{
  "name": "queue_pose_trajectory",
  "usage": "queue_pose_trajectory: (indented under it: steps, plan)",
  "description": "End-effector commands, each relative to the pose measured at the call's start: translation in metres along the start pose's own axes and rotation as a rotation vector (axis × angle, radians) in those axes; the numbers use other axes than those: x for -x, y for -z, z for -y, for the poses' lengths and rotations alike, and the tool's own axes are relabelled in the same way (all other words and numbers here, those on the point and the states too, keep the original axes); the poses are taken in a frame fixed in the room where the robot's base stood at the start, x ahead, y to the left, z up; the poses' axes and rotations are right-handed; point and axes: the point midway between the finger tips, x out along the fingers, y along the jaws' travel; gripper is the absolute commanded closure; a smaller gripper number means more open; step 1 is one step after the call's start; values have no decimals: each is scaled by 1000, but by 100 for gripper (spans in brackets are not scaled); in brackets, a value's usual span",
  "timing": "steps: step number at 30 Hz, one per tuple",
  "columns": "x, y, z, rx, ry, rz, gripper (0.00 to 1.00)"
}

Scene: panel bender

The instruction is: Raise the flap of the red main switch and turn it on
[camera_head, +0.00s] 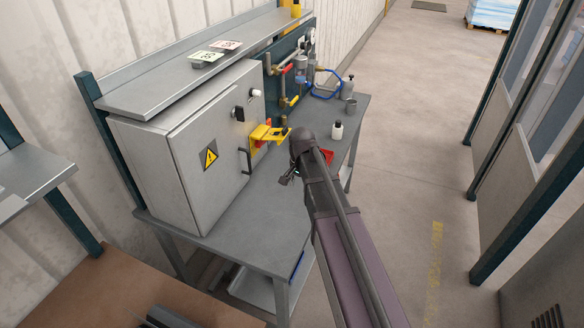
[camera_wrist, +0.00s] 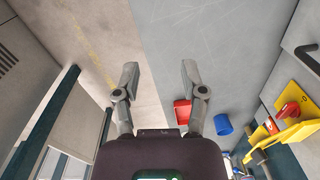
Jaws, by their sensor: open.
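The grey cabinet (camera_head: 218,150) stands on the bench. Yellow flap parts (camera_head: 266,133) jut out from its front, near the far edge. The red main switch (camera_head: 258,144) is a small patch of red beside the yellow, mostly covered in the head view. In the wrist view the red switch (camera_wrist: 290,112) shows between yellow plates (camera_wrist: 302,131) at the right edge. I cannot tell the flap's exact angle or the switch's position. My gripper (camera_wrist: 160,78) is open and empty, above the bench, apart from the switch. In the head view my gripper (camera_head: 287,178) is right of the cabinet.
A black door handle (camera_head: 246,161), a black knob (camera_head: 238,114) and a white knob (camera_head: 256,93) are on the cabinet. The near bench top is clear.

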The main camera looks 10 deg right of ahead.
Motion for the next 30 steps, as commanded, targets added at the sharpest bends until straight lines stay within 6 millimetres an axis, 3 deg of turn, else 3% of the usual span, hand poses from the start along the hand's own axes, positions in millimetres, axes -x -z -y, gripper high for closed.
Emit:
queue_pose_trajectory:
  steps: [1, 6, 15, 21, 30]
  plan:
    - [-16, -18, -18, 63, -3, 0, 46]
    - [-42, -56, -58, 303, -14, 0, 46]
    - [-72, -105, -108, 633, -30, 6, 46]
    - [-77, -115, -118, 716, -33, 8, 46]
    - [-76, -115, -118, 724, -33, 9, 46]
